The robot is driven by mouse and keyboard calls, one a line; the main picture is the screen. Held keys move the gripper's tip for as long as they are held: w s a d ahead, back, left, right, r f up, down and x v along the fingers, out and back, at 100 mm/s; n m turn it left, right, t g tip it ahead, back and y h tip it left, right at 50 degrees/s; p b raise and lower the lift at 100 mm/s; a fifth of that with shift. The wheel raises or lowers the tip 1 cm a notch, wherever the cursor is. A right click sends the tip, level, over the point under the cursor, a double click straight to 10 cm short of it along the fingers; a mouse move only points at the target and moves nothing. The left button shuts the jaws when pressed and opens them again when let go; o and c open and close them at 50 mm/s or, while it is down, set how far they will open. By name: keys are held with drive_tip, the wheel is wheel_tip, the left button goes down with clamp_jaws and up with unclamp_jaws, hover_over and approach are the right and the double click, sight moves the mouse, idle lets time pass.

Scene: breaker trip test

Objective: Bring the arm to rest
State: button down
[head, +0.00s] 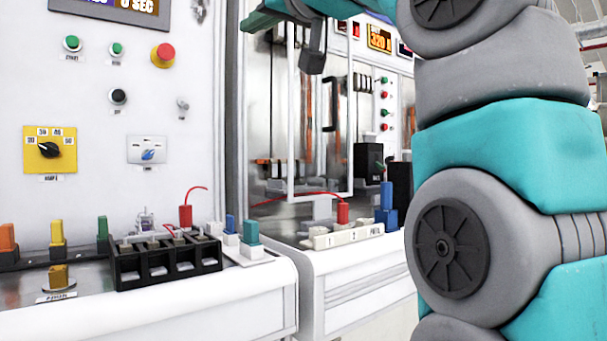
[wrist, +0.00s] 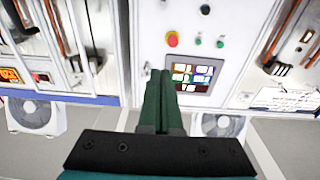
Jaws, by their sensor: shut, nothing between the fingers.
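My gripper (wrist: 159,76) shows in the wrist view as two dark green fingers lying together, shut with nothing between them. It points towards a white panel with a display screen (wrist: 193,77), apart from it as far as I can tell. In the head view the green fingers (head: 260,20) are at the top, in front of the cabinets and above the bench. My teal and grey arm fills the right side of that view.
A white bench carries a black terminal block (head: 165,262) with red, blue, green and yellow plugs around it. A red emergency button (head: 162,55) and a yellow rotary switch (head: 49,149) are on the left panel. A glass-fronted cabinet (head: 270,110) stands behind my gripper.

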drive_tip(key=w+d+f+m+g+h, duration=0.2)
drive_tip(key=w+f+h, duration=0.1)
drive_tip(key=f, duration=0.7)
drive_tip(key=w+d+f+m+g+h, duration=0.1)
drive_tip(key=w+d+f+g+h, duration=0.15)
drive_tip(key=f, duration=0.75)
drive_tip(key=s+d+f+m+g+h, duration=0.1)
drive_tip(key=s+d+f+g, duration=0.15)
drive_tip(key=f, duration=0.85)
drive_tip(key=s+d+f+m+g+h, duration=0.15)
drive_tip(key=d+f, duration=0.25)
drive_tip(key=f, duration=0.6)
drive_tip(key=s+d+f+g+h, duration=0.1)
drive_tip(key=s+d+f+g, duration=0.1)
drive_tip(key=s+f, duration=0.8)
drive_tip(key=s+d+f+m+g+h, duration=0.1)
drive_tip(key=s+d+f+g, duration=0.2)
drive_tip(key=s+f, duration=0.7)
drive_tip(key=s+d+f+m+g+h, duration=0.1)
drive_tip(key=s+d+f+g, duration=0.2)
drive_tip(key=s+d+f, duration=0.3)
drive_tip(key=s+f, duration=0.4)
drive_tip(key=f, duration=0.1)
drive_tip(key=shift+d+f, duration=0.15)
drive_tip(key=shift+f, duration=0.2)
drive_tip(key=shift+g, duration=0.25)
